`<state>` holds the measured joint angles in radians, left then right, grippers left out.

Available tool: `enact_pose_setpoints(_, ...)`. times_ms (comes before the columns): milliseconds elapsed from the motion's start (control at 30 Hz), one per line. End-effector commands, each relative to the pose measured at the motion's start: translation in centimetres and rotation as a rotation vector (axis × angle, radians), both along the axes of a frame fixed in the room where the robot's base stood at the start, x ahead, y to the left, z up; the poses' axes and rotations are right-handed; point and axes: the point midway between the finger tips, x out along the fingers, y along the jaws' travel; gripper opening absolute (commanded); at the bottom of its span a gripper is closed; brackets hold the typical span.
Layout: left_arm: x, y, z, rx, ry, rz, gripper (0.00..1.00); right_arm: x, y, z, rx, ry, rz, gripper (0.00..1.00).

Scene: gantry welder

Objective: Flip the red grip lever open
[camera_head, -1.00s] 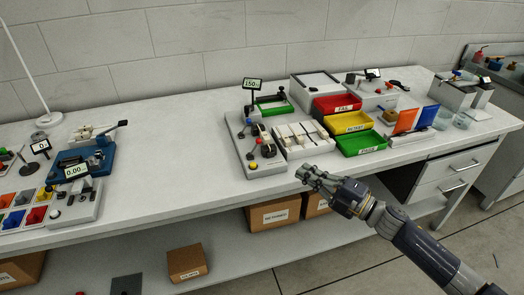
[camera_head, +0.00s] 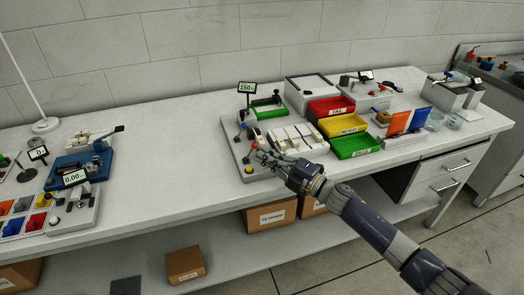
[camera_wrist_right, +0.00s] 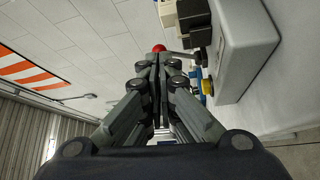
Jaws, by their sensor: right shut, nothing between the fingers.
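My right gripper (camera_head: 264,158) reaches over the front part of a grey fixture base (camera_head: 236,157) on the bench. Its fingers are shut with nothing between them. In the right wrist view the shut fingertips (camera_wrist_right: 158,62) point at a small red ball-shaped grip (camera_wrist_right: 158,47), just beyond them. A dark rod runs from near this red grip to the fixture body (camera_wrist_right: 246,45) at the right. Whether the fingertips touch the red grip I cannot tell. The gripper partly covers the fixture in the head view. My left gripper is not in view.
A yellow knob (camera_head: 249,170) sits at the fixture's front end. Red (camera_head: 330,107), yellow (camera_head: 342,125) and green (camera_head: 355,147) trays stand to its right. A blue device (camera_head: 78,168) is far left. The bench between is clear.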

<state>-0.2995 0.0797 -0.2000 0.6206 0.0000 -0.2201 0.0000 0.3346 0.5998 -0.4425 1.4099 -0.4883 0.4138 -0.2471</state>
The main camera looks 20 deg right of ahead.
Motion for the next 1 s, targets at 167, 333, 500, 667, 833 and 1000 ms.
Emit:
enact_pose_setpoints(167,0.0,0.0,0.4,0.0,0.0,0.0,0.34,1.3,1.0,0.2,-0.002,-0.001,-0.001,0.0)
enact_pose_setpoints(333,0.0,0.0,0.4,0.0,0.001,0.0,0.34,1.6,1.2,0.2,-0.002,0.0,-0.001,0.0)
enact_pose_setpoints(500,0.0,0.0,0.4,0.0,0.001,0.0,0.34,1.6,1.1,0.2,-0.002,-0.001,-0.001,0.0)
enact_pose_setpoints(667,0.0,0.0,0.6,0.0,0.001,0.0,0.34,1.6,1.1,0.3,-0.007,-0.001,-0.001,0.0)
enact_pose_setpoints(833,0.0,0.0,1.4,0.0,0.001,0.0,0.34,1.6,1.3,0.6,-0.041,-0.002,-0.001,0.0)
enact_pose_setpoints(1000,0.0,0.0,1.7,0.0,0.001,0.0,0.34,1.5,1.4,0.5,-0.064,-0.002,0.0,0.0)
